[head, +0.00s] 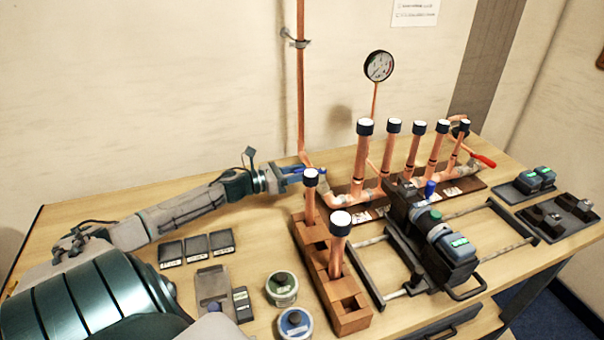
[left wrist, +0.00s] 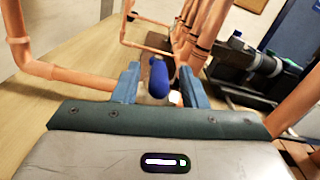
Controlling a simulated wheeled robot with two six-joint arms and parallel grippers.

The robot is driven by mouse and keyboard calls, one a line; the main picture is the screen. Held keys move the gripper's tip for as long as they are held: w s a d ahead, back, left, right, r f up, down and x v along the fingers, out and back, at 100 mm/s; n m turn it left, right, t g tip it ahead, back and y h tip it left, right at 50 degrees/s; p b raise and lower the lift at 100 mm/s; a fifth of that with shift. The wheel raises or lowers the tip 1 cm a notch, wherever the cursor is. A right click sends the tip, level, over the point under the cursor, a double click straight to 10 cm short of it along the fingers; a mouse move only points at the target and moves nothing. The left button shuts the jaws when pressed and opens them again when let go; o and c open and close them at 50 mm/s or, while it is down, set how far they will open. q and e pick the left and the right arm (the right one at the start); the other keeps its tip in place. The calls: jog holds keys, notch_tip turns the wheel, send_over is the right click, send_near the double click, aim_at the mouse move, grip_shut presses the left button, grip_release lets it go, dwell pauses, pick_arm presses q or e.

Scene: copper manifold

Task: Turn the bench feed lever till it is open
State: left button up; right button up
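The bench feed lever (left wrist: 158,78) shows in the left wrist view as a dark blue handle. It stands between the two fingers of my left gripper (left wrist: 160,86), with a gap on each side. The fingers are open around it and do not seem to grip it. In the head view my left gripper (head: 300,172) is at the left end of the copper manifold (head: 372,194), where the feed pipe (head: 301,90) comes down. The lever is largely hidden there, and its angle is hard to tell. My right gripper is not in view.
Capped copper risers (head: 392,150) stand close to the right of my left gripper. A wooden block (head: 348,318) holds two capped pipes in front. A red-handled lever (head: 482,159) is at the manifold's far end. A clamp tool (head: 430,230) sits on rails. Tins (head: 282,288) stand near the front.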

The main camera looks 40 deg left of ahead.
pick_arm(q)
jog(key=shift+w+d, duration=0.15)
jog(key=shift+w, duration=0.3)
jog(key=shift+c, duration=0.2)
